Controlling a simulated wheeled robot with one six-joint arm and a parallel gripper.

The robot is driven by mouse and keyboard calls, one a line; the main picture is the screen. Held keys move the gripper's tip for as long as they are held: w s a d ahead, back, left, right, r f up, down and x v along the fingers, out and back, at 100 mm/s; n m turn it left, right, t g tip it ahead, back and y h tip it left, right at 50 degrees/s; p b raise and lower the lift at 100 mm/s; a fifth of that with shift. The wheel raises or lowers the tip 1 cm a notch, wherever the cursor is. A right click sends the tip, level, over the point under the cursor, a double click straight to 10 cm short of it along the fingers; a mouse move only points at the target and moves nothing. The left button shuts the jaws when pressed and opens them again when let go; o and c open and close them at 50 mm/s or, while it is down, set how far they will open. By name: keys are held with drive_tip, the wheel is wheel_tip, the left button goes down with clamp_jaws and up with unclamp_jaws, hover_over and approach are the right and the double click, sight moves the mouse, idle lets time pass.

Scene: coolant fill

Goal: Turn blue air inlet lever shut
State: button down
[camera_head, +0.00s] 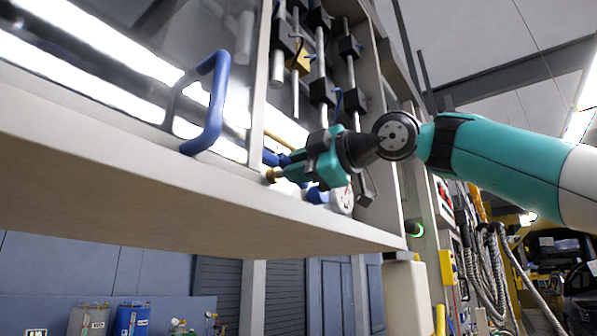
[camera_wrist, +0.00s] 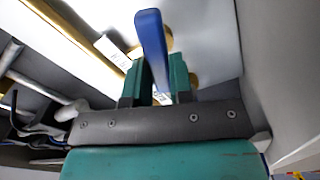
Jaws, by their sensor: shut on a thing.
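The blue air inlet lever (camera_wrist: 152,40) stands between the two teal fingers in the wrist view, its free end pointing up in the picture. My gripper (camera_wrist: 160,82) is shut on it. Brass-coloured pipework shows behind the lever, with a white label (camera_wrist: 112,50) to its left; the lever's pivot is hidden. In the head view my gripper (camera_head: 292,168) reaches in from the right, just above the cabinet's front ledge. A bit of blue shows beside the fingers there, but my gripper hides most of the lever.
A blue door handle (camera_head: 212,105) stands out left of my gripper. The pale ledge (camera_head: 150,165) runs close below it. A round white gauge (camera_head: 342,198) sits below my wrist. Vertical rods with black blocks (camera_head: 322,90) rise behind. Hoses (camera_head: 492,255) hang at the right.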

drive_tip(key=shift+f+n+b, duration=0.1)
drive_tip(key=shift+n+b, duration=0.3)
drive_tip(key=shift+n, duration=1.6)
drive_tip(key=c, duration=1)
unclamp_jaws()
drive_tip(key=b+v, duration=0.3)
drive_tip(key=v, duration=1.4)
drive_tip(key=shift+s+d, duration=0.2)
drive_tip(key=shift+f, duration=0.15)
